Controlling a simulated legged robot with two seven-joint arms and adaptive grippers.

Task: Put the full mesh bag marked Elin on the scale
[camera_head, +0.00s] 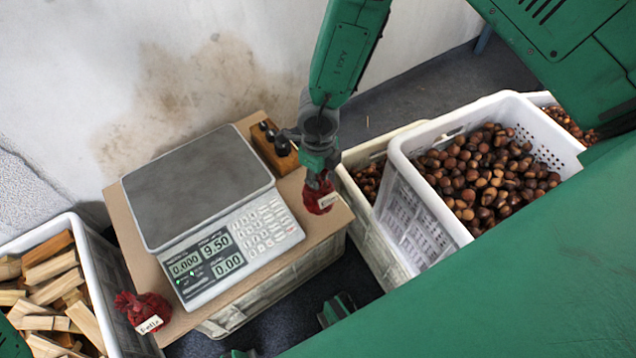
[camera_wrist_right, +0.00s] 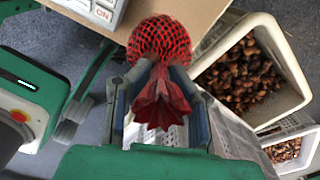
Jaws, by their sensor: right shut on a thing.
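My right gripper (camera_head: 318,168) is shut on the gathered neck of a red mesh bag (camera_head: 320,196). In the right wrist view the round, filled bag (camera_wrist_right: 160,40) sticks out beyond the fingers, its loose red top between them. The held bag has a small white label that is too small to read surely. It is at the table's right edge; I cannot tell if it touches the top. The scale (camera_head: 197,188) has an empty grey plate. A second red mesh bag (camera_head: 143,306) with a white label lies at the table's front left corner.
The scale stands on a brown tabletop (camera_head: 130,240). A wooden block with dark weights (camera_head: 272,148) stands behind the held bag. A white crate of chestnuts (camera_head: 430,205) is at right, another crate beside it. A crate of firewood (camera_head: 100,285) is at left.

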